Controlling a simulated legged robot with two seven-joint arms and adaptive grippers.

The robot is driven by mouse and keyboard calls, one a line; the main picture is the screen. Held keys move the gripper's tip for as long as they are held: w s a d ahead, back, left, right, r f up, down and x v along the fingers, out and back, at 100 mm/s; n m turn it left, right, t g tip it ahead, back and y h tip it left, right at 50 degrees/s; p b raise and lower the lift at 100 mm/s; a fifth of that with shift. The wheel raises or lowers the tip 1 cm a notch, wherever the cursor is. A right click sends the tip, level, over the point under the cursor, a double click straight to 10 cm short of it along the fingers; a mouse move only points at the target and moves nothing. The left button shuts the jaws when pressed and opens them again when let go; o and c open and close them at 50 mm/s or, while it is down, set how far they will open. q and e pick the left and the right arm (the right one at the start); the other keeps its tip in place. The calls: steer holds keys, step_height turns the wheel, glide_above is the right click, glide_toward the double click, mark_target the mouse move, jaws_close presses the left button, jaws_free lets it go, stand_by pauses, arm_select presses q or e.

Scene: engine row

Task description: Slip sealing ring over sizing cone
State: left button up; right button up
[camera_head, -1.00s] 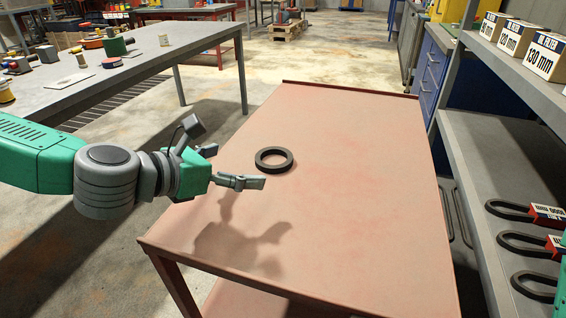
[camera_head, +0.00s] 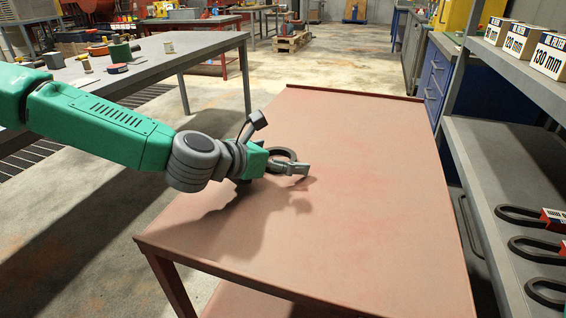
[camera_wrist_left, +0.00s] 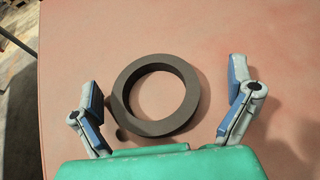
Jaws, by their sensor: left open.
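The sealing ring is a dark grey ring (camera_head: 283,152) lying flat on the reddish table (camera_head: 370,200). In the head view my left gripper (camera_head: 298,163) partly covers it. In the left wrist view the whole ring (camera_wrist_left: 156,95) shows between the two spread fingers of my left gripper (camera_wrist_left: 165,98), with a gap on each side. My left gripper is open and holds nothing. I see no sizing cone that I can make out for certain. My right gripper is not in view.
A grey workbench (camera_head: 200,48) with several small parts stands at the back left. A grey shelf (camera_head: 480,150) on the right holds dark looped belts (camera_head: 520,247) and white size-marked boxes (camera_head: 552,57). The rest of the reddish table is clear.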

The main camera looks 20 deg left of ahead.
arm_select(q)
steer(key=shift+a+f, duration=0.1)
steer(key=shift+a, duration=0.9)
steer(key=shift+c, duration=0.4)
steer(key=c, duration=0.6)
steer(key=shift+d, duration=0.2)
steer(key=c, duration=0.5)
steer(key=shift+d, duration=0.8)
steer(key=r, duration=0.2)
steer(key=a+r+p, duration=0.1)
steer(key=r, duration=0.1)
steer(key=r+p, duration=0.1)
steer(key=r, duration=0.1)
steer(key=shift+a, duration=0.4)
steer(key=r, duration=0.1)
steer(key=d+r, duration=0.1)
steer(key=r+p, duration=0.1)
steer(key=r, duration=0.1)
steer(key=shift+d+r, duration=0.1)
steer(key=shift+d, duration=0.15)
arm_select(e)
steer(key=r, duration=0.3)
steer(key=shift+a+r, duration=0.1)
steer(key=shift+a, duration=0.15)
